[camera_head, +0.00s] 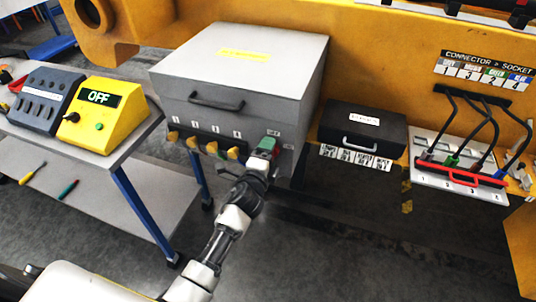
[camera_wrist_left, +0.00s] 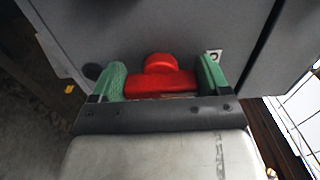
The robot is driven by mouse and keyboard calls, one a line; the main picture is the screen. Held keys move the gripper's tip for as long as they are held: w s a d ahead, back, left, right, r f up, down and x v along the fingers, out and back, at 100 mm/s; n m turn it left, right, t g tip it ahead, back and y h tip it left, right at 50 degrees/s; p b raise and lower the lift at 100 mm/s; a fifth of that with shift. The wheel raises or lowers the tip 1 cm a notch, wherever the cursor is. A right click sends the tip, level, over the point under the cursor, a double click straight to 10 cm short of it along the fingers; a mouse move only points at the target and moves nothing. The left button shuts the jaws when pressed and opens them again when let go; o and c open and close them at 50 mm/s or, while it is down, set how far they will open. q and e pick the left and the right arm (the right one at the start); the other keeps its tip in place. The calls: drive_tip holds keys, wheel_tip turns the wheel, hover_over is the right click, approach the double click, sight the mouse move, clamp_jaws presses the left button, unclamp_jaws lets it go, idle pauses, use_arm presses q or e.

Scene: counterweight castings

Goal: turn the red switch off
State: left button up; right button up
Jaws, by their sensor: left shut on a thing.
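The red switch (camera_wrist_left: 160,83) has a rounded knob on a wider bar and sits on the grey face of a large grey box (camera_head: 235,75). In the head view it is at the right end of the lower front panel, mostly hidden by my gripper. My left gripper (camera_head: 264,150) reaches up to it from below. In the left wrist view its two green fingers (camera_wrist_left: 162,78) are on either side of the switch, shut on it. My right gripper is in neither view.
Several yellow knobs (camera_head: 212,147) line the panel left of the switch. A yellow box reading OFF (camera_head: 98,112) stands on the bench at left. A black case (camera_head: 362,135) and a cable panel (camera_head: 462,178) are at right. Open floor lies in front.

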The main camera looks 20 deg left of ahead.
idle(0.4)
use_arm(q)
drive_tip(key=o, duration=0.9)
drive_tip(key=s, duration=0.5)
drive_tip(key=s+b, duration=0.1)
drive_tip(key=s, duration=0.5)
drive_tip(key=shift+a, duration=0.2)
drive_tip(key=shift+f, duration=0.15)
